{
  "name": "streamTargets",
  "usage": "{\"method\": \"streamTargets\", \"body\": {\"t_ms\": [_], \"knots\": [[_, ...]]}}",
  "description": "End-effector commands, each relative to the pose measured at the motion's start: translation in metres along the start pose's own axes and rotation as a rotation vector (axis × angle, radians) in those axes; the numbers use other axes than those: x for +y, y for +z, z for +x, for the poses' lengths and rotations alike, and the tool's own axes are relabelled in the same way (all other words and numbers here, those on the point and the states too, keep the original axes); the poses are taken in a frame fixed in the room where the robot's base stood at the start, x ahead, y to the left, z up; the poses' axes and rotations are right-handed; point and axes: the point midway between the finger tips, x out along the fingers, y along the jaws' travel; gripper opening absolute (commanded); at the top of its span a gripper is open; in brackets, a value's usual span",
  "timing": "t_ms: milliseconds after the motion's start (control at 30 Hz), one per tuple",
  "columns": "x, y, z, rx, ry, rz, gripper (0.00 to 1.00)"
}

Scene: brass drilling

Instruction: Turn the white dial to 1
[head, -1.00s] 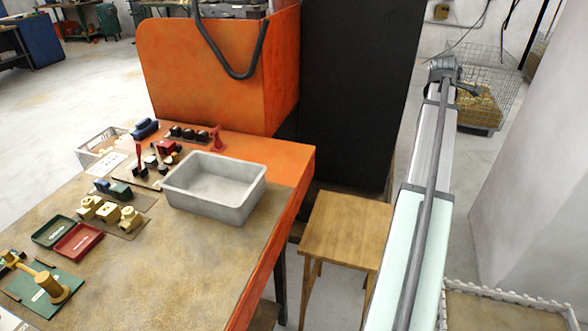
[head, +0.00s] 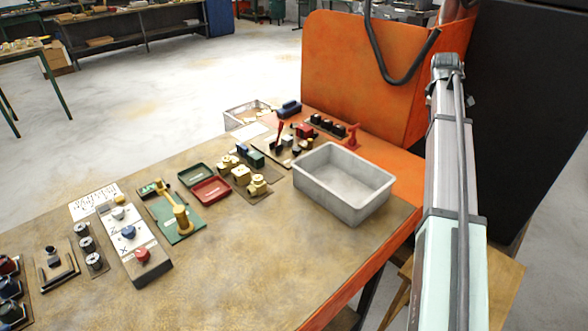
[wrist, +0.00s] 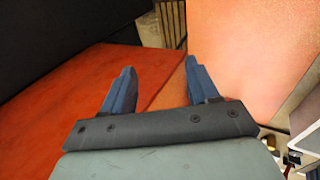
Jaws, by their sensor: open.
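The white dial (head: 118,212) is a small pale knob at the far end of a panel (head: 156,269) on the left part of the table in the head view. A blue dial (head: 128,232) and a red dial (head: 142,255) sit on the same panel. The marks around the white dial are too small to read. My gripper (wrist: 160,72) shows in the wrist view with its two blue fingers apart and nothing between them. It is over orange surfaces, away from the panel. The wrist view does not show the white dial.
A grey bin (head: 345,182) stands near the table's right edge. Green and red trays (head: 211,190), brass fittings (head: 240,175) and a green board with a brass lever (head: 174,219) lie between it and the panel. An orange upright panel (head: 360,75) rises behind. The table's front middle is clear.

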Motion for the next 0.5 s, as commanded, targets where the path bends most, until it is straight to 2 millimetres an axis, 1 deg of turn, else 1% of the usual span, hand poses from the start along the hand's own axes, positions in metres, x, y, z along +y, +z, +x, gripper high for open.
{"method": "streamTargets", "body": {"t_ms": [33,100,167,200,267,300,367,400,467,500], "knots": [[-0.012,-0.029,-0.005,0.017,-0.015,-0.012,0.60],[-0.029,-0.063,-0.011,0.035,-0.037,-0.024,0.60],[-0.044,-0.091,-0.018,0.049,-0.056,-0.033,0.60],[-0.055,-0.109,-0.022,0.058,-0.069,-0.039,0.60],[-0.072,-0.136,-0.029,0.070,-0.087,-0.050,0.60],[-0.084,-0.154,-0.034,0.078,-0.100,-0.056,0.60],[-0.102,-0.179,-0.043,0.089,-0.119,-0.067,0.60],[-0.115,-0.196,-0.048,0.097,-0.132,-0.074,0.60],[-0.134,-0.221,-0.058,0.106,-0.152,-0.085,0.60],[-0.148,-0.236,-0.064,0.112,-0.165,-0.093,0.60]]}}
